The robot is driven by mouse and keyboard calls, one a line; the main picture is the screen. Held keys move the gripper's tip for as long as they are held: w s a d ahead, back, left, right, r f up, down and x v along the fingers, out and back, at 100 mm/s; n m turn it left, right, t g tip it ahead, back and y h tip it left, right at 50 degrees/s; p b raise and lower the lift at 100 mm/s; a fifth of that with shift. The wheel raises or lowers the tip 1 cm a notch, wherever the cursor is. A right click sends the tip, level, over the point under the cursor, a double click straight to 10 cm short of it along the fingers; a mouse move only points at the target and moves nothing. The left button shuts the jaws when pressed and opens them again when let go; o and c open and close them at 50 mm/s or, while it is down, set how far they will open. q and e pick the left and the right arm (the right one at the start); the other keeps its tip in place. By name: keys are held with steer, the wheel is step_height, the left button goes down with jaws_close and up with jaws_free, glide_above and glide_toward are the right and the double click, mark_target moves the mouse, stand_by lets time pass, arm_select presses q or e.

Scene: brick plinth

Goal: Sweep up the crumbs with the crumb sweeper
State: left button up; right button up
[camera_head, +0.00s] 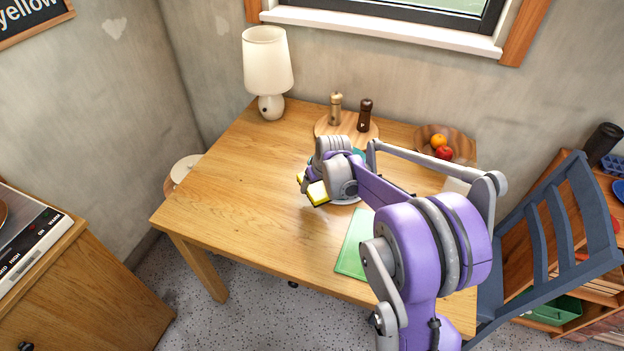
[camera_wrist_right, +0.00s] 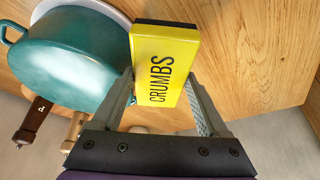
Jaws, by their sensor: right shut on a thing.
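The crumb sweeper (camera_head: 318,193) is a yellow block with a black edge, over the middle of the wooden table. In the right wrist view the sweeper (camera_wrist_right: 165,65) shows the word CRUMBS and sits between the fingers of my right gripper (camera_wrist_right: 162,88). The right gripper (camera_head: 311,186) is shut on it. In the head view my arm hides part of the grip and the table behind it. I cannot make out any crumbs in either view. My left gripper is not in view.
A teal pot (camera_wrist_right: 75,60) is close beside the sweeper. Two mills (camera_head: 336,108) (camera_head: 365,114) stand on a round board, with a fruit board (camera_head: 460,136) to their right. A lamp (camera_head: 267,70) stands at the back left. A green sheet (camera_head: 352,250) lies near the front edge. The table's left part is clear.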

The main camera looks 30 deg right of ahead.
steer(key=shift+s+f+b, duration=0.15)
steer(key=shift+f+b, duration=0.2)
steer(key=shift+f, duration=0.4)
steer(key=shift+f+b, duration=1.25)
steer(key=shift+f, duration=0.85)
steer(key=shift+f+b, duration=0.3)
steer(key=shift+f, duration=0.05)
steer(key=shift+a, duration=0.1)
